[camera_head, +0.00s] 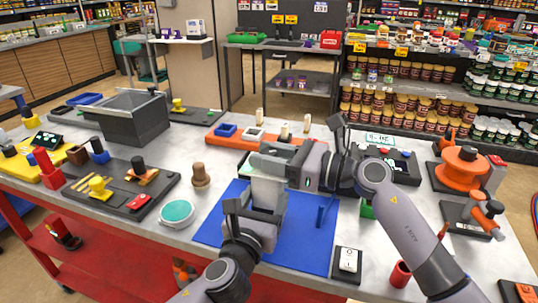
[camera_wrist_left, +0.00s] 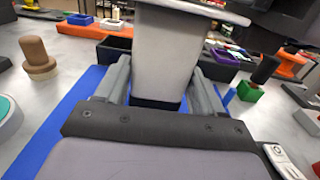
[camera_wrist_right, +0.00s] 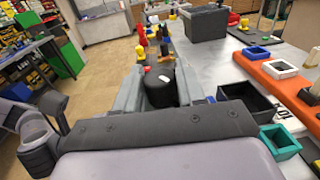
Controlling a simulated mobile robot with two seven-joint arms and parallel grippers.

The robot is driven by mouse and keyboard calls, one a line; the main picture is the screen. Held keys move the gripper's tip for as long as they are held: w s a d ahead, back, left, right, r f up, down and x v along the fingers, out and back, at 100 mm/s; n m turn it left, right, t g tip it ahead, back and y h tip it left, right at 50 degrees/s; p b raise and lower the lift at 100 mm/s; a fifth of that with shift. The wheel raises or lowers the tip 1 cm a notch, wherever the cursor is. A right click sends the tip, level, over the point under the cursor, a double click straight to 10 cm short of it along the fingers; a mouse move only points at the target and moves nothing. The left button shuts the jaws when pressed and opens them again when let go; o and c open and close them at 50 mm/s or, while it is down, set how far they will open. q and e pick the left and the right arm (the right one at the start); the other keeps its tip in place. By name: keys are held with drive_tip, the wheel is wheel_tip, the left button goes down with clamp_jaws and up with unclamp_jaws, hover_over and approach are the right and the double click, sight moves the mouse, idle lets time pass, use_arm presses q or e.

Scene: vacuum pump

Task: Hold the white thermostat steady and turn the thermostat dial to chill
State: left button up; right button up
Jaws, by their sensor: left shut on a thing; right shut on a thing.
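The white thermostat (camera_head: 268,190) stands upright over the blue mat (camera_head: 318,250), partly hidden by my grippers. In the left wrist view its pale tapered body (camera_wrist_left: 165,50) rises between the fingers of my left gripper (camera_wrist_left: 161,80), which is shut on it from the front. My right gripper (camera_wrist_right: 160,78) comes in from the right at the top of the thermostat. In the right wrist view it is shut around a black round dial (camera_wrist_right: 160,92) with a white mark on top. The dial is hidden in the head view, and I cannot read its setting.
An orange tray (camera_head: 228,140) with small blocks lies behind the mat. A wooden peg (camera_head: 201,176) and a teal-topped disc (camera_head: 177,212) are to the left. A white switch on a black base (camera_head: 347,262) sits at the front right. A grey bin (camera_head: 135,122) stands farther back left.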

drive_tip(key=shift+m+t, duration=0.4)
drive_tip(key=shift+t, duration=0.1)
drive_tip(key=o, duration=1)
drive_tip(key=shift+c, duration=0.2)
drive_tip(key=shift+d, duration=0.1)
drive_tip(key=v, duration=1.2)
drive_tip(key=shift+r, duration=0.2)
use_arm(q)
drive_tip(key=o, duration=1.3)
drive_tip(key=shift+s, duration=0.1)
